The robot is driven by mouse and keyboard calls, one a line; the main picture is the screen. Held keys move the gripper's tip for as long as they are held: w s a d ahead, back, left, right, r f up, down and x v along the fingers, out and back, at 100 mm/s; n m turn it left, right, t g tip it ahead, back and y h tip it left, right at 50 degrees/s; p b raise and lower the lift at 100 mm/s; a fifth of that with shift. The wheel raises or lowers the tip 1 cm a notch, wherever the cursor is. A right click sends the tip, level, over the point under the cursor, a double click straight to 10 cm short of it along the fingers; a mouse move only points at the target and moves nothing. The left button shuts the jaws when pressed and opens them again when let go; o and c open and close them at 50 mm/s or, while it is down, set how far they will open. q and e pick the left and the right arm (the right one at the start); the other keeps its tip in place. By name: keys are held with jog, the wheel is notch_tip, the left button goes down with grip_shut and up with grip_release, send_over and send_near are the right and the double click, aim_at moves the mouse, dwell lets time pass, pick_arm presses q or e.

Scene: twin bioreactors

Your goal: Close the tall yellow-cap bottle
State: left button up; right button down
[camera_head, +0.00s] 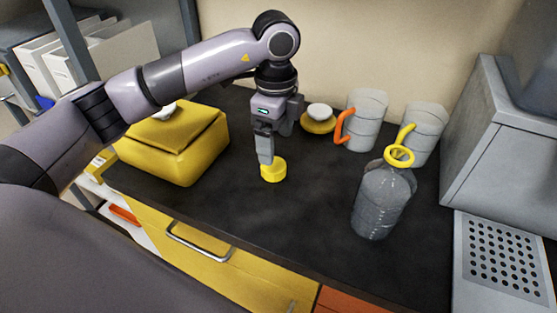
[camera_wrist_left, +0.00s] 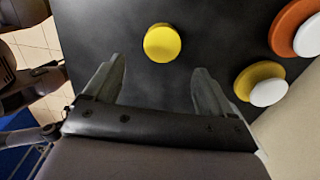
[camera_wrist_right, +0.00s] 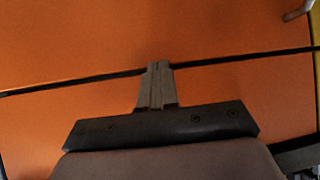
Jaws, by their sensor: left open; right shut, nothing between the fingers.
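A tall clear grey bottle (camera_head: 383,203) stands upright at the right of the dark worktop, with a yellow ring (camera_head: 399,156) at its neck and no cap on its mouth. A round yellow cap (camera_head: 273,170) lies on the worktop left of the bottle; it also shows in the left wrist view (camera_wrist_left: 162,43). My left gripper (camera_head: 265,158) points down above and close to this cap. In the left wrist view it is open and empty (camera_wrist_left: 160,75), with the cap beyond its fingertips. My right gripper (camera_wrist_right: 158,67) is shut and empty in front of orange panels.
Two clear vessels with an orange handle (camera_head: 343,125) and a yellow handle (camera_head: 406,136) stand behind the bottle. A yellow lid with a white top (camera_head: 318,122) lies near them. A yellow box (camera_head: 175,145) stands left, a grey machine (camera_head: 503,145) right. The front middle worktop is clear.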

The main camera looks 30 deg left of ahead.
aim_at(276, 165)
pick_arm(q)
jog(key=shift+s, duration=0.15)
jog(key=shift+f, duration=0.95)
jog(key=shift+w+a+f+p, duration=0.15)
jog(key=shift+f+p, duration=0.1)
jog(key=shift+f, duration=1.05)
jog(key=shift+w+f+p, duration=0.1)
jog(key=shift+f+p, duration=0.1)
jog(key=shift+f, duration=1.1)
jog(key=c, duration=1.1)
